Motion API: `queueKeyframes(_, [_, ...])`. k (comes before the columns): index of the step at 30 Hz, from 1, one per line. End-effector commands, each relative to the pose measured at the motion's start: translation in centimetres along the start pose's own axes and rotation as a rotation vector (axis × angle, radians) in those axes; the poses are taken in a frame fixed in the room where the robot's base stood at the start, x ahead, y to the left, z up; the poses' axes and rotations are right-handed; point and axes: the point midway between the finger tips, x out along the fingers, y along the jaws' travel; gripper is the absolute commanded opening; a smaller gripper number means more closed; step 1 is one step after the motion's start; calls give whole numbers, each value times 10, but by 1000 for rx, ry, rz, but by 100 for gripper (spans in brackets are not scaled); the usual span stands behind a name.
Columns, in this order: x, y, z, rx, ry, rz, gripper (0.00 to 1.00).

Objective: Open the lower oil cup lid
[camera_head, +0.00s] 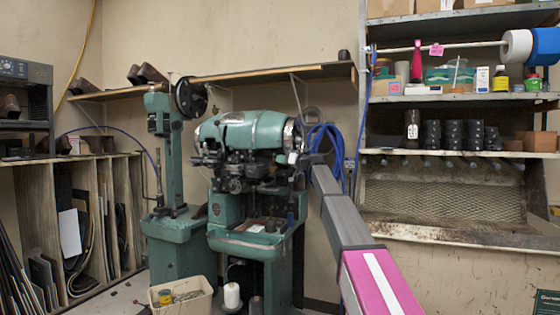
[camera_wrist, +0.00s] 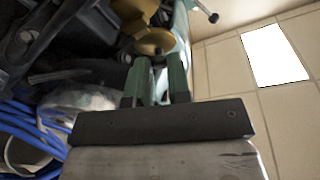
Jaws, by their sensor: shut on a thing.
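The green sole stitcher (camera_head: 240,130) stands in the middle of the head view, with my arm reaching to the right side of its head. My gripper (camera_wrist: 157,60) shows in the wrist view with its two fingers close together. It is shut on a small round brass-coloured piece (camera_wrist: 155,41), which looks like the oil cup lid. Another brass-coloured part (camera_wrist: 130,10) shows just beyond it. The fingertips partly cover the grip, and I cannot tell how far the lid is turned. In the head view the gripper and lid are too small and hidden to make out.
Blue hoses (camera_head: 326,140) hang close beside my gripper and also show in the wrist view (camera_wrist: 22,125). Dark machine parts (camera_wrist: 75,45) crowd the wrist view's left. A wooden shelf (camera_head: 270,74) runs above the machine. A bin (camera_head: 181,297) stands on the floor.

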Motion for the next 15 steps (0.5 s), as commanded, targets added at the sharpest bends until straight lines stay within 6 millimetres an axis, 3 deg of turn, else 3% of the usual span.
queueKeyframes(15, [-12,8,16,64,394,-150,0])
